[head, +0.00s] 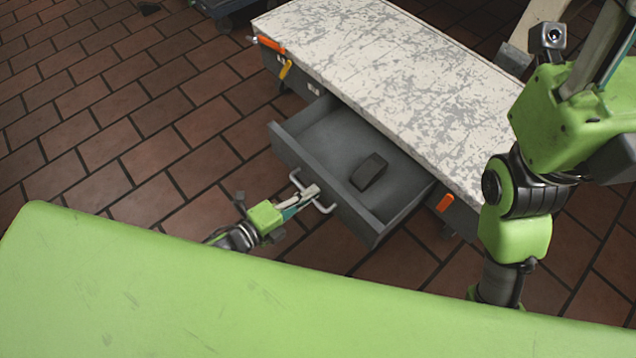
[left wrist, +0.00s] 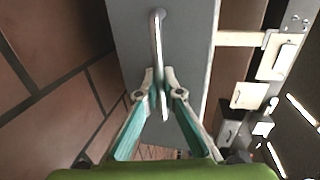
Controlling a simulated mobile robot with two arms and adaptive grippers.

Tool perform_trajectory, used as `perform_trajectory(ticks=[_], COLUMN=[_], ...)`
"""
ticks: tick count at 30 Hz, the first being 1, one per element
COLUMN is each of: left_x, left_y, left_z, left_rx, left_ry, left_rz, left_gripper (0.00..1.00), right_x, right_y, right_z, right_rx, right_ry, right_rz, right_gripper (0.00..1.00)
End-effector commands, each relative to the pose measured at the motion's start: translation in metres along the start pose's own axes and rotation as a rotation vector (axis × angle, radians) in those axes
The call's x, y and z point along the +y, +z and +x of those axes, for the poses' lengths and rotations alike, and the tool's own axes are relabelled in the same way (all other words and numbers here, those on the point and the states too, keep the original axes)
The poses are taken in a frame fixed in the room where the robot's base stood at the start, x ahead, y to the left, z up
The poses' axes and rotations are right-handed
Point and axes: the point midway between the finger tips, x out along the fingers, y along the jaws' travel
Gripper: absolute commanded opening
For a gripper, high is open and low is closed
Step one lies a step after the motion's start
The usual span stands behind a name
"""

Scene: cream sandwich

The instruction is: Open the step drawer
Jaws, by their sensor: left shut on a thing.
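The step drawer (head: 323,178) is a grey drawer pulled well out from under a worn white-topped step (head: 395,78) in the head view. Its front carries a pale metal handle (head: 326,208), which also shows in the left wrist view (left wrist: 156,35). My left gripper (head: 310,191) is at the handle, and its fingers (left wrist: 160,82) are closed around the bar in the left wrist view. A dark block (head: 369,172) lies inside the drawer. My right arm shows at the right of the head view, but its gripper is out of view.
A brick-patterned floor (head: 120,130) lies open to the left of the drawer. Orange and yellow handled tools (head: 270,45) hang at the step's left end. An orange item (head: 445,203) sits on its front right. A dark blue object (head: 222,8) stands at the top.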

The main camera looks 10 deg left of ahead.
Motion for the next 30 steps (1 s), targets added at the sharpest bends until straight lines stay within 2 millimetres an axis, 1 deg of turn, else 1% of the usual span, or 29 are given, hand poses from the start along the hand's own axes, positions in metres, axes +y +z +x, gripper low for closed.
perform_trajectory(ticks=[3,12,13,14,23,26,29,30], left_x=[0.001,0.002,0.002,0.002,0.001,0.001,0.003,0.003], left_y=[0.001,0.001,0.001,0.001,0.001,0.000,0.000,0.000], left_z=[-0.003,-0.004,-0.003,-0.003,-0.004,-0.008,-0.022,-0.029], left_rx=[-0.001,-0.002,-0.002,-0.002,-0.001,-0.001,-0.001,0.000], left_ry=[0.002,0.002,0.002,0.002,0.001,0.001,0.004,0.005], left_rz=[0.000,0.001,0.001,0.001,0.001,0.000,0.001,0.001], left_gripper=[0.00,0.00,0.10,0.14,0.14,0.14,0.14,0.14], right_x=[0.000,0.000,0.000,0.000,0.000,0.000,0.000,0.000], right_y=[0.001,0.000,0.000,0.000,0.000,0.001,0.001,0.001], right_z=[0.000,-0.001,-0.001,-0.001,-0.001,-0.001,-0.001,-0.001], right_rx=[-0.003,-0.003,-0.003,-0.003,-0.003,-0.003,-0.003,-0.003], right_ry=[0.001,0.001,0.001,0.001,0.001,0.001,0.001,0.001], right_rz=[0.000,0.001,0.001,0.001,0.000,0.000,0.000,0.000], right_gripper=[0.54,0.54,0.54,0.54,0.54,0.54,0.54,0.54])
